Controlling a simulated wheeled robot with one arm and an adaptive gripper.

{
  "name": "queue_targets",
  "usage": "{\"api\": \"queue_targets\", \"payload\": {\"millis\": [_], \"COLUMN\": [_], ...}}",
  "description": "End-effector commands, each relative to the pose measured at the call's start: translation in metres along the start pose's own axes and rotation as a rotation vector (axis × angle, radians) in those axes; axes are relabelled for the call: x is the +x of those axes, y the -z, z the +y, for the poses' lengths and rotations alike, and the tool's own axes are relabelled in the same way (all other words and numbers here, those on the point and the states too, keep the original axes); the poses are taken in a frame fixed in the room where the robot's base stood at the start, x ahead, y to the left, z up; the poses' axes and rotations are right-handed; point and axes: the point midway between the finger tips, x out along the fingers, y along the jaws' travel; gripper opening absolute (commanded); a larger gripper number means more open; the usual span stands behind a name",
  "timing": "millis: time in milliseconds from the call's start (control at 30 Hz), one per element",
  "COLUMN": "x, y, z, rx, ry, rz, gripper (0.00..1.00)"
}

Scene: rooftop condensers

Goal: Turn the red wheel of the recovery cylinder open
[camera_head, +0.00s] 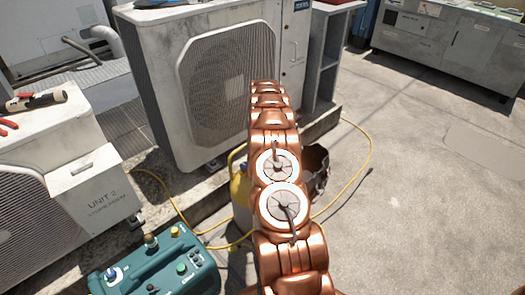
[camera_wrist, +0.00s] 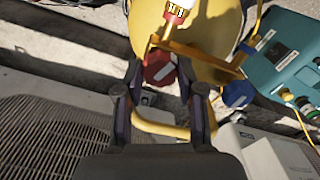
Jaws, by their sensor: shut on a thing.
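The recovery cylinder (camera_head: 240,188) stands behind my copper arm in the head view, its yellow top partly hidden. In the wrist view its yellow shoulder (camera_wrist: 215,35) fills the top, with a yellow handle frame around the valve. The red wheel (camera_wrist: 160,72) sits between the fingertips of my gripper (camera_wrist: 159,70), which is shut on it. A white line marks the wheel's face. A blue wheel (camera_wrist: 237,94) is to its right, clear of the fingers. My arm hides the gripper and the wheels in the head view.
A teal machine (camera_head: 155,268) stands left of the cylinder, with a yellow hose (camera_head: 365,165) running along the ground. A dark bucket (camera_head: 318,170) is right behind my arm. A large condenser (camera_head: 215,75) stands behind, and Unit 2 (camera_head: 95,195) at left. Open concrete lies right.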

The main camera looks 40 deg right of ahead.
Motion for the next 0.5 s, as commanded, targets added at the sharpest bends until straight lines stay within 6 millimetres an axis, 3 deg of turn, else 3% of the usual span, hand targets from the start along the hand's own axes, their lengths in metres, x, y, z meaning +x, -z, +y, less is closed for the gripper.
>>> {"api": "queue_targets", "payload": {"millis": [500], "x": [-0.0009], "y": [-0.0009], "z": [0.0014], "rx": [-0.185], "ry": [-0.003], "rz": [0.000], "gripper": [0.03]}}
